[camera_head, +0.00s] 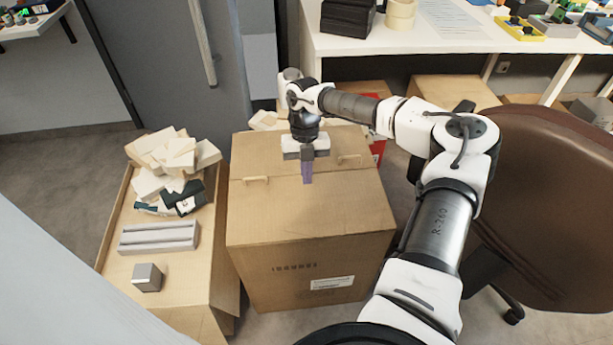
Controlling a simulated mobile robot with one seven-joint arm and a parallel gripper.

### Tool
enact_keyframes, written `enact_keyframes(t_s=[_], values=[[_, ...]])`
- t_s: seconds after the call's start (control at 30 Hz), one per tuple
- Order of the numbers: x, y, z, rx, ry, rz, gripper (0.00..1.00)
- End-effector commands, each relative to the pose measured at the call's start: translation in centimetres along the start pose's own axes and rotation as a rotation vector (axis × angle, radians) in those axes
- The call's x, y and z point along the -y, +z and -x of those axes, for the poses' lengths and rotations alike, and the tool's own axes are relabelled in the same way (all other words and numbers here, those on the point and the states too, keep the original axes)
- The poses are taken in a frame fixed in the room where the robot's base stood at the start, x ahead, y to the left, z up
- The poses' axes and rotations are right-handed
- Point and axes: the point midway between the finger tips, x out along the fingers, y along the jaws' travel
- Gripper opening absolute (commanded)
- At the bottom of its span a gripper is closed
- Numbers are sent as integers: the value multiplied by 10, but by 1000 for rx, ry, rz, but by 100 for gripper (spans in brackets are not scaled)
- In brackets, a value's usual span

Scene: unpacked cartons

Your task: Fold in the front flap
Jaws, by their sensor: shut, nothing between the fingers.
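A cardboard carton (315,262) stands on the floor in the middle of the head view. Its front flap (300,215) appears to lie flat over the near part of the top, and a rear panel (250,152) covers the far part. A seam runs between them, with small tan tabs at the left (257,180) and right (350,158). My gripper (307,178) points down over the middle of the seam, its purple fingers shut and empty. Whether the fingertips touch the cardboard cannot be told. The gripper hides a little of the seam.
A lower carton (122,262) at the left holds light blocks (165,158), a grey ribbed piece (158,236) and a grey cube (147,277). A brown chair (550,190) stands at right. A white table (400,40) is behind; a grey cabinet door (160,60) is at back left.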

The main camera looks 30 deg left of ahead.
Motion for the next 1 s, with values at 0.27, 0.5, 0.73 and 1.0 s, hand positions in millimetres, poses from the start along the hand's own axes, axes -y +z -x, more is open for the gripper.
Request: enact_keyframes(t_s=[0.27,0.5,0.73,1.0], values=[[0,-12,37,0,1,0,0],[0,-20,64,1,0,0,0],[0,-25,76,-1,1,0,0],[0,-24,75,-1,1,0,0]])
